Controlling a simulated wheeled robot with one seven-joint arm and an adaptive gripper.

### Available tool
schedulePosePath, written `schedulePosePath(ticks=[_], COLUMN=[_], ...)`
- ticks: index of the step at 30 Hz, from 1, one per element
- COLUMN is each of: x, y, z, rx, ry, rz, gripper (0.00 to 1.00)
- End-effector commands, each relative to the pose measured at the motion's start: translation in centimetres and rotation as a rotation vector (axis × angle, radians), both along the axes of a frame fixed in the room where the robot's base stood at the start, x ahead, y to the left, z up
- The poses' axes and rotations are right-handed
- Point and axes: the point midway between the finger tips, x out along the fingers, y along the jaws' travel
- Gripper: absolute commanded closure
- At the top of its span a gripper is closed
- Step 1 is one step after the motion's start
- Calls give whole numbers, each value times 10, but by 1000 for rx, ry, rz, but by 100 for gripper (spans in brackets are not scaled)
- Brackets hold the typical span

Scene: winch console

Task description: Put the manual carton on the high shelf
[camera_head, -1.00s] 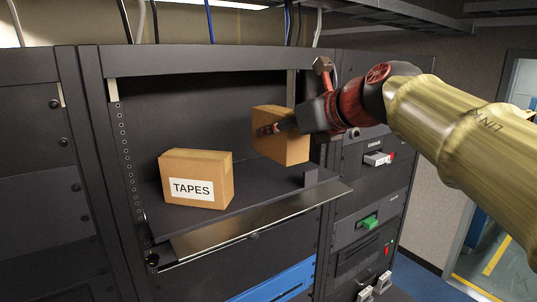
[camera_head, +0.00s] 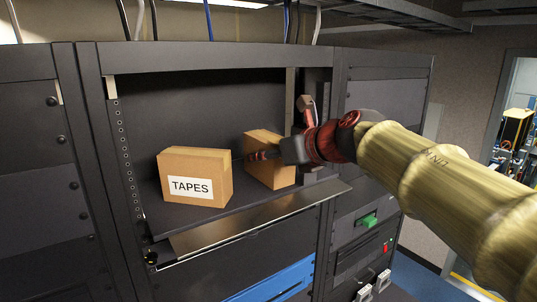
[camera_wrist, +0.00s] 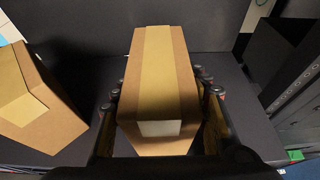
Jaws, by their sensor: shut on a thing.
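The brown carton (camera_head: 268,165) is held in my gripper (camera_head: 250,157) over the right part of the shelf (camera_head: 235,208). It stands upright, and from these views I cannot tell whether its base touches the shelf. Its taped top shows between the two fingers in the wrist view (camera_wrist: 158,75), where my gripper (camera_wrist: 160,100) is shut on its sides. No word shows on the carton's visible faces. A second brown carton, labelled TAPES (camera_head: 195,178), stands on the shelf to the left and also shows in the wrist view (camera_wrist: 35,100).
A metal lip (camera_head: 250,222) runs along the front. Bare shelf lies in front of the cartons. A blue panel (camera_head: 275,285) is below.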

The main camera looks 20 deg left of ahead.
Motion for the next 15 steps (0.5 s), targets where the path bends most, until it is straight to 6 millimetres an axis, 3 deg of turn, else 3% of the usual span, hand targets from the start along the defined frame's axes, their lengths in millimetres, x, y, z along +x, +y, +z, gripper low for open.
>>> schedulePosePath(ticks=[1,2,11,15], x=[0,0,0,0], y=[0,0,0,0], z=[0,-2,-1,-1], rx=[1,0,0,0], ry=[-2,0,0,0], rz=[-1,0,0,0], gripper=[93,55,38,37])
